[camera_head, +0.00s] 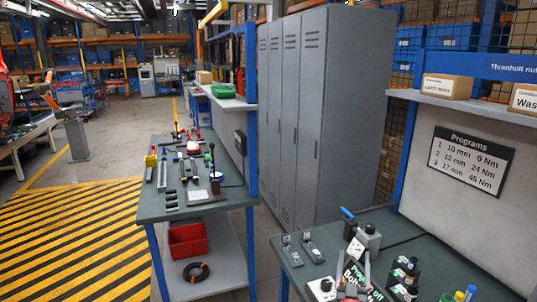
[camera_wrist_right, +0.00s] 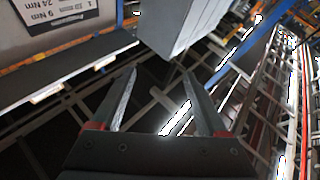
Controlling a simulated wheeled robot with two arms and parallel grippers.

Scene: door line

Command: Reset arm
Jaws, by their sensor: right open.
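My right gripper (camera_head: 353,268) shows at the bottom of the head view, in front of the near workbench (camera_head: 428,262). Its two pale fingers point upward in the picture. In the right wrist view the right gripper (camera_wrist_right: 159,75) has its fingers spread wide with nothing between them. It is open and empty. My left gripper is not in view.
Tools and dark bottles (camera_head: 405,275) stand on the near bench, close to the right gripper in the picture. A grey locker (camera_head: 325,110) stands behind. A second bench (camera_head: 185,205) holds tools, with a red bin (camera_head: 188,240) below. Striped floor (camera_head: 75,240) is clear at left.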

